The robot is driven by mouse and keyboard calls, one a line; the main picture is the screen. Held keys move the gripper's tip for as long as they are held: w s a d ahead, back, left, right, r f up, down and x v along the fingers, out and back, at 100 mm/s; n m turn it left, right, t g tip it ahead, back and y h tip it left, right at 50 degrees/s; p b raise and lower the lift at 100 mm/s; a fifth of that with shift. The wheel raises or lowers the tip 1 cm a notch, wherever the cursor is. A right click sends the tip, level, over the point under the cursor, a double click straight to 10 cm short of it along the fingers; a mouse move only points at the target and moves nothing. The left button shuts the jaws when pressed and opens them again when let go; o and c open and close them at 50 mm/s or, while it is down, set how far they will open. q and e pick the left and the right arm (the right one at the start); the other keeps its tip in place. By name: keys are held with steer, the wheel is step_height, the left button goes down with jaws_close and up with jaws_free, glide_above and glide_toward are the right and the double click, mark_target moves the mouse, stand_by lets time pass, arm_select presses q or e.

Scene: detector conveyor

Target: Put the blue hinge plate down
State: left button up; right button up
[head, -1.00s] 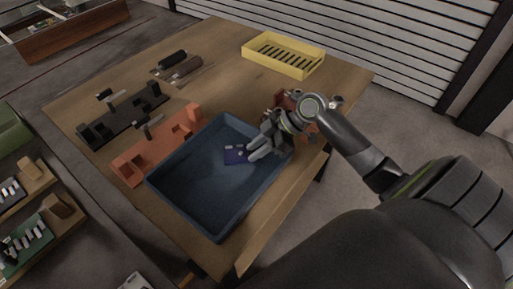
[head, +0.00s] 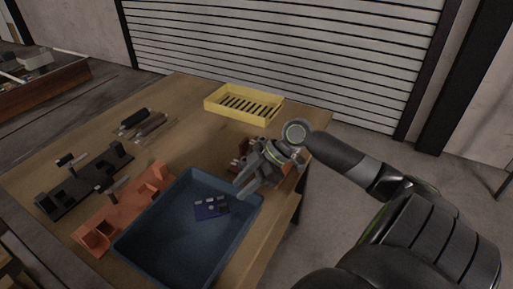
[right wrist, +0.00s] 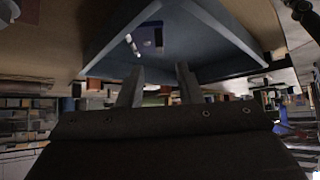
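The blue hinge plate (head: 212,207) lies in the blue tray (head: 150,262), on its floor near the far end, with small light and dark parts on top. It also shows in the right wrist view (right wrist: 148,40), beyond the fingertips and apart from them. My right gripper (head: 243,190) is above the tray's right wall, to the right of the plate. In the right wrist view its two fingers (right wrist: 160,78) are spread with nothing between them. My left gripper is not in view.
An orange fixture (head: 125,212) and a black fixture (head: 85,180) stand left of the tray. A yellow slotted crate (head: 243,104) is at the back. Dark-handled tools (head: 143,124) lie at the back left. A reddish object is partly hidden behind my right gripper. The table's middle is clear.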

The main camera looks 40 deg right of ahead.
steer(key=shift+v, duration=2.55)
